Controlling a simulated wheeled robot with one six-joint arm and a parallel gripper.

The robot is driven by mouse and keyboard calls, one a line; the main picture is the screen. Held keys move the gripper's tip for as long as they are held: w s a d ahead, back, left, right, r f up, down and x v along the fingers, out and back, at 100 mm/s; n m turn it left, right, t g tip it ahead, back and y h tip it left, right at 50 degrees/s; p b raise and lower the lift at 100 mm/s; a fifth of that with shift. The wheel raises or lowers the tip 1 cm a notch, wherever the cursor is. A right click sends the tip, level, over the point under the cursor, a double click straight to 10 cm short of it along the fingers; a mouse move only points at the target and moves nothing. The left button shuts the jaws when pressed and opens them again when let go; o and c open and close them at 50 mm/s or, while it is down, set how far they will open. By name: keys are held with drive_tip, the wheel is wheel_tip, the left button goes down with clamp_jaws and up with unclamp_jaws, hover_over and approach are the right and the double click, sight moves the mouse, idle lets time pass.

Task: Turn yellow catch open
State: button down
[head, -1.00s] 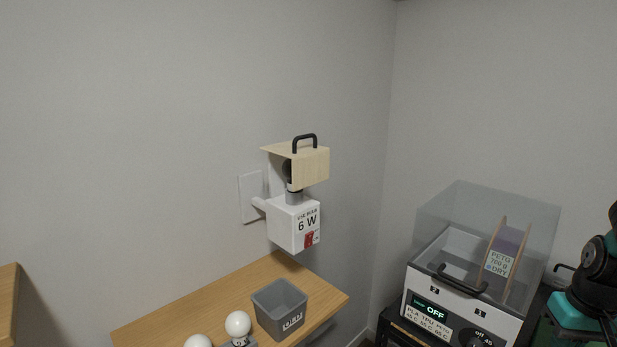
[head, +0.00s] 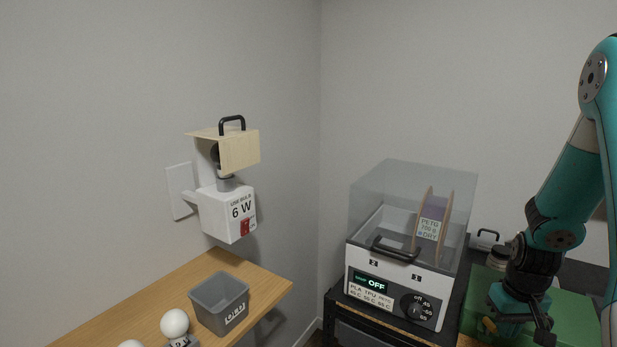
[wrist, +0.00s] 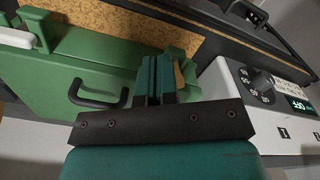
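The yellow catch (wrist: 180,76) shows in the wrist view as a small tan-yellow piece just right of my gripper's fingers, against the green case (wrist: 60,82). In the head view the catch (head: 488,325) peeks out at the lower right, left of my gripper (head: 512,318). My gripper (wrist: 157,72) points at the case, its two teal fingers close together right beside the catch. The fingers hide part of this spot, and I cannot tell whether they touch or hold the catch. The case has a black handle (wrist: 98,97).
A filament dryer (head: 400,270) with a clear lid stands left of the case, close to my gripper; its dial (wrist: 262,82) shows in the wrist view. A wooden shelf (head: 265,290) with a grey bin (head: 220,300) is farther left.

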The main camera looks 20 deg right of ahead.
drive_tip(key=shift+s+a+f, duration=0.15)
drive_tip(key=shift+s+f, duration=0.05)
drive_tip(key=shift+f, duration=0.4)
drive_tip(key=shift+a, duration=0.25)
drive_tip(key=shift+w+a, duration=0.15)
drive_tip(key=shift+a, duration=0.05)
drive_tip(key=shift+w+a, duration=0.35)
drive_tip(key=shift+a, duration=0.15)
drive_tip(key=shift+s+a+p, duration=0.15)
drive_tip(key=shift+s+p, duration=0.15)
drive_tip(key=shift+s, duration=0.1)
wheel_tip(320, 180, up, 6)
drive_tip(key=p, duration=0.5)
drive_tip(key=shift+r, duration=0.15)
